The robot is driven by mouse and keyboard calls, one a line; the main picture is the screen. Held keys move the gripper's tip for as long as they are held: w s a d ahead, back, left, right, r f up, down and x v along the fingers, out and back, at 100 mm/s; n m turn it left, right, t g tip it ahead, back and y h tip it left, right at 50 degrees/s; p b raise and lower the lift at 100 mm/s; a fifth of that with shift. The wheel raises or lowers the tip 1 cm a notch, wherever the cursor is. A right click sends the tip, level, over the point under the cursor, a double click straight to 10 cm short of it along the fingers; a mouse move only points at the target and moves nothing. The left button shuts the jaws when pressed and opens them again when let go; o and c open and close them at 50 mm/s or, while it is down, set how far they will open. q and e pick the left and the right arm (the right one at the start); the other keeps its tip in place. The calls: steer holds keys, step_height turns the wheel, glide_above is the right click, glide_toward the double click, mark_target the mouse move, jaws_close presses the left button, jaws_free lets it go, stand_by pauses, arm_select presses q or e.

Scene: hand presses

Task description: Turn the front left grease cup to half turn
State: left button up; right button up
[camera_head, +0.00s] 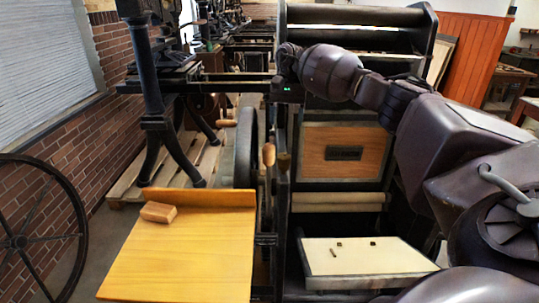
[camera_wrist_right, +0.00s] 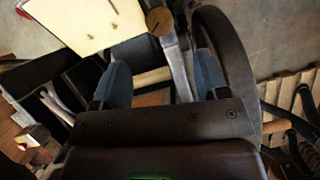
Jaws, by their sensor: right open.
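I cannot make out the front left grease cup in either view; it may be hidden by my arm or too small to tell. My right gripper (camera_head: 286,92) reaches in from the right, over the press frame at the middle of the head view. In the right wrist view its two blue-grey fingers (camera_wrist_right: 161,78) are spread apart. A grey metal bar (camera_wrist_right: 177,60) with a round wooden end (camera_wrist_right: 159,20) shows beyond and between them. I see nothing held, and I cannot tell any contact. My left gripper is not in view.
A wooden-handled lever (camera_head: 268,155) stands below my gripper. A yellow wooden board (camera_head: 185,255) with a small wooden block (camera_head: 158,212) is at the front left. A cream tray (camera_head: 365,262) lies at the front right. A dark spoked wheel (camera_head: 75,215) stands far left.

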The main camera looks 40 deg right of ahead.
mark_target(284, 155)
steer(key=p+x, duration=0.1)
steer(key=x, duration=0.7)
steer(key=shift+s+f+p, duration=0.15)
steer(key=shift+f+p, duration=0.15)
steer(key=shift+f, duration=0.1)
steer(key=shift+x, duration=0.85)
steer(key=c, duration=0.9)
